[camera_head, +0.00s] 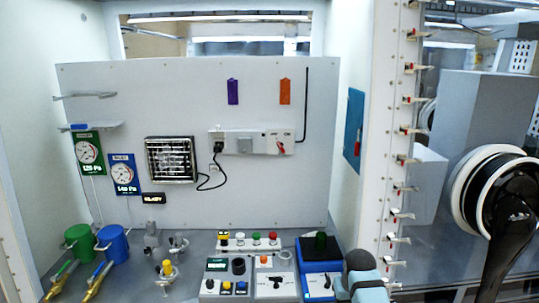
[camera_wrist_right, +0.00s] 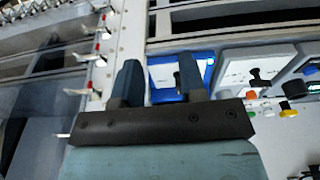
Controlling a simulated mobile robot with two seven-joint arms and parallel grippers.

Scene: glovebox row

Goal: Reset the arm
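My right arm shows at the lower right of the head view, with its grey and teal wrist beside the blue-framed box (camera_head: 318,285). In that view its fingers cannot be made out. In the right wrist view my right gripper (camera_wrist_right: 158,68) has its two dark fingers apart, with a clear gap between them. Nothing is held in the gap. The blue-framed box with a white face (camera_wrist_right: 165,72) shows behind and between the fingers; whether they touch it I cannot tell. My left gripper is in neither view.
Control boxes with knobs and buttons (camera_head: 225,285) stand left of my right arm. A white post with red-tipped clamps (camera_head: 385,150) rises to its right. Valves (camera_head: 165,272), a green canister (camera_head: 78,240) and a blue canister (camera_head: 112,242) stand further left. A back panel (camera_head: 120,80) carries gauges and sockets.

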